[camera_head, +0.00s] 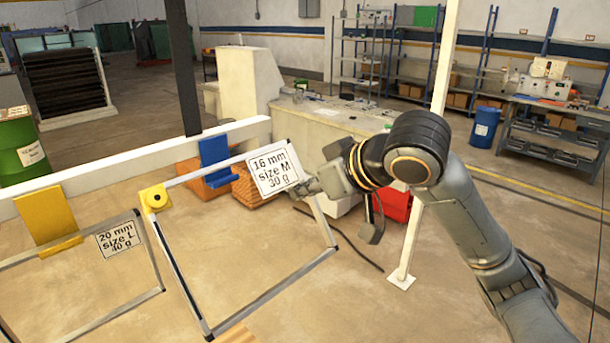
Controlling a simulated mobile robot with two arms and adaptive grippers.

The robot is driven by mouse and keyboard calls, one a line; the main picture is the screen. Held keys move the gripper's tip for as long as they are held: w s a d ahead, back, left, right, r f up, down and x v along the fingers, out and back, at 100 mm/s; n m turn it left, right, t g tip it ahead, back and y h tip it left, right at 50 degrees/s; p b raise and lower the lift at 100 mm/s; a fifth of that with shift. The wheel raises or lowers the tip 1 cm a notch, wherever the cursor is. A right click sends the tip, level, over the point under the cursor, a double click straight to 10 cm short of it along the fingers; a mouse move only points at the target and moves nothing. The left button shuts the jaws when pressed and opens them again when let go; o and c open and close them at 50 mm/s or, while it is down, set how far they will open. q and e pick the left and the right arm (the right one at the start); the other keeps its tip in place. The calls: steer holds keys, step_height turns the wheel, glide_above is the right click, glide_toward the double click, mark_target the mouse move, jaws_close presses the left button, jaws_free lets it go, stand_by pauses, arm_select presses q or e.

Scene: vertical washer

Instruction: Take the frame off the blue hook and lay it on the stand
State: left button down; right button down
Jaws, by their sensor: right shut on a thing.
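A thin metal frame (268,296) with a label reading "16 mm size M 30 g" and a yellow corner piece hangs tilted in the middle of the view. My right gripper (308,187) comes in from the right and is shut on the frame at its upper right corner, beside the label. The blue hook (213,152) is behind the frame's top bar; I cannot tell whether they touch. My left gripper is not in view. I cannot make out the stand.
A second frame (80,255), labelled "20 mm size L", is at the left by a yellow hook (48,216). A white rail (110,160) runs behind the hooks. A white post (425,190) stands behind my right arm. A red box (396,205) is on the floor.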

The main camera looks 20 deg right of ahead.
steer(key=shift+w+a+f+g+h, duration=0.15)
steer(key=shift+g+h, duration=0.15)
steer(key=shift+g, duration=0.6)
steer(key=shift+g+h, duration=0.3)
steer(key=shift+g, duration=0.6)
steer(key=shift+g+h, duration=0.5)
steer(key=shift+g, duration=0.6)
steer(key=shift+d+g, duration=0.2)
steer(key=shift+g, duration=0.7)
steer(key=shift+a+g+h, duration=0.15)
steer(key=shift+g+h, duration=0.45)
steer(key=shift+g, duration=0.5)
